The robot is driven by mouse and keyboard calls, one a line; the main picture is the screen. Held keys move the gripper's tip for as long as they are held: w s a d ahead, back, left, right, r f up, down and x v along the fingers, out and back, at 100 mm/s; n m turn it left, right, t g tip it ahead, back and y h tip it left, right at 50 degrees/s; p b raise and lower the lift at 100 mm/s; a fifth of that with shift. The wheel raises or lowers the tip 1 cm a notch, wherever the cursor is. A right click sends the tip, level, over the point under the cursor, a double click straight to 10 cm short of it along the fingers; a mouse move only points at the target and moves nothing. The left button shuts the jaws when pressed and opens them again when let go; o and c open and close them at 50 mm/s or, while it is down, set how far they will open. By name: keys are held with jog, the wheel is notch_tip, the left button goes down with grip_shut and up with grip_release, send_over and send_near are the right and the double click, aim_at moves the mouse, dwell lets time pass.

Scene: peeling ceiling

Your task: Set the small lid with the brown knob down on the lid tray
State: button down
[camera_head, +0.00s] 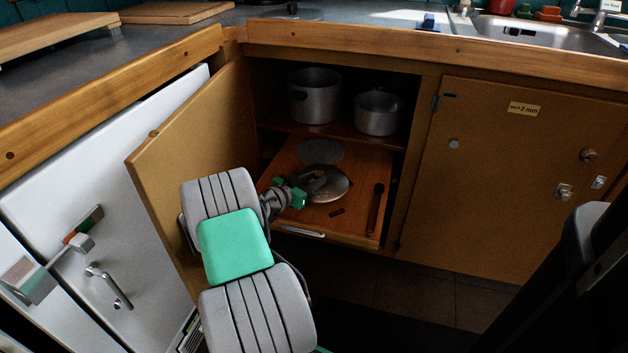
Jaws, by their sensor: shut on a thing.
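The small lid (334,190) is a round silver metal disc inside the open cupboard, over the wooden lid tray (345,222). My gripper (316,184) reaches in from the left and is shut on the lid near its middle. The brown knob is hidden or too small to make out behind the fingers. I cannot tell whether the lid touches the tray or is held just above it. A flat grey disc (321,151) lies on the tray behind the lid.
Two metal pots, a taller one (314,96) and a smaller one (377,114), stand on the shelf above. The open cupboard door (185,150) stands left of my arm.

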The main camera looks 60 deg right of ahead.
jog(key=shift+f+b, duration=1.35)
jog(key=shift+f, duration=0.15)
jog(key=shift+f+b, duration=0.3)
jog(key=shift+b, duration=0.1)
jog(key=c, duration=1)
grip_release()
